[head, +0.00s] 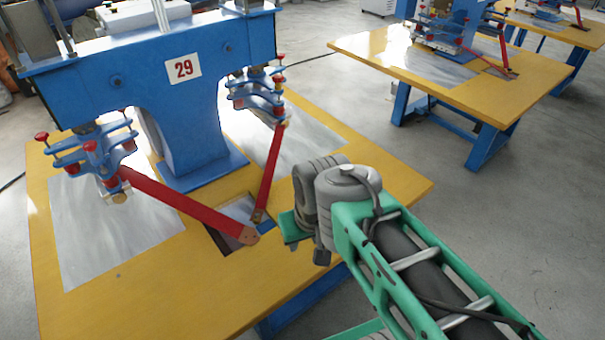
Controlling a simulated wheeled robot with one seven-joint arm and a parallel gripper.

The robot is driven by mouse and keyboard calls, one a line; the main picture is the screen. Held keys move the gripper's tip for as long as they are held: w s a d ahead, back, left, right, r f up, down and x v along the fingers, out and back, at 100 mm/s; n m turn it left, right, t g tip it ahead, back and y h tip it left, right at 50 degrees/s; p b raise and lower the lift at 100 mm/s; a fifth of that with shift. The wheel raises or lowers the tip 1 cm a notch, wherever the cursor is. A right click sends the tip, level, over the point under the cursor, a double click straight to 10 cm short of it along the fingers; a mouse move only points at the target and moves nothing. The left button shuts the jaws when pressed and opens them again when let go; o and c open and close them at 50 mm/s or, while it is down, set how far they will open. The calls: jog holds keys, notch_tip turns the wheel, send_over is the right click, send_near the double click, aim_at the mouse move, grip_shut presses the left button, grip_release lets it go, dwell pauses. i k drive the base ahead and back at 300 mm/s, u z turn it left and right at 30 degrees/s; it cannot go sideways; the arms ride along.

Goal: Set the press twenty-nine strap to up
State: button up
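Press twenty-nine (190,115) is a blue machine with a white plate (184,68) reading 29 in red, on a yellow table. Two red straps slope down from its clamp heads. The left strap (180,203) runs down to the right; the other strap (268,172) drops steeply from the right head. Their lower ends come close together near a rectangular opening in the tabletop. My gripper (296,232) is at the end of my green and grey arm, just right of the lower strap ends and apparently apart from them. Its fingers cannot be made out.
The yellow tabletop (150,285) carries grey metal sheets (105,235) under the heads. Blue clamps with red knobs (95,150) stick out on both sides. A similar press table (440,85) stands at the back right, with another beyond. Grey floor (480,200) is clear between the tables.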

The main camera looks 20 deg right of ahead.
aim_at(271, 161)
jog(key=z, duration=0.05)
jog(key=i, duration=0.35)
jog(key=u, duration=2.15)
